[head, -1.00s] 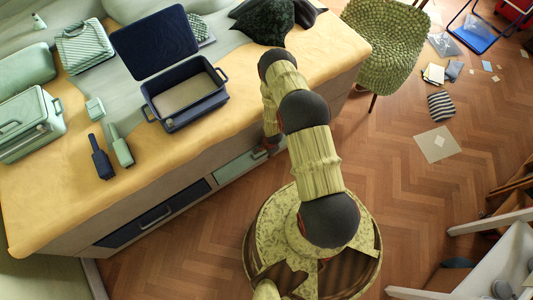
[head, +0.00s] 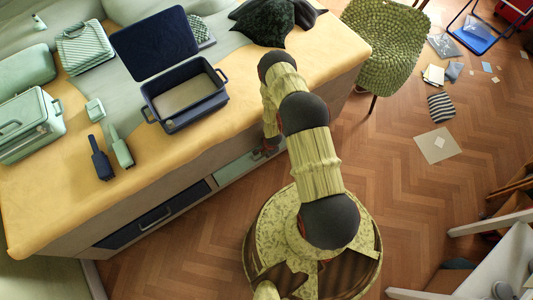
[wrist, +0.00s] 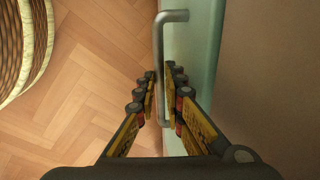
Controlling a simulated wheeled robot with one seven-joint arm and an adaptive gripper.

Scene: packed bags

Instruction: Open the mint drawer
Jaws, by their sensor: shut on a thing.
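The grey bar handle (wrist: 159,50) stands off that front. My gripper (wrist: 162,90) is shut on the handle's lower part, one finger on each side. In the head view my gripper (head: 266,150) is at the drawer's right part and partly hidden by my arm. The drawer appears slightly out from the cabinet.
A navy drawer (head: 152,221) is shut to the left. A green chair (head: 385,45) is at the right end. The wooden floor before the drawers is mostly clear.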

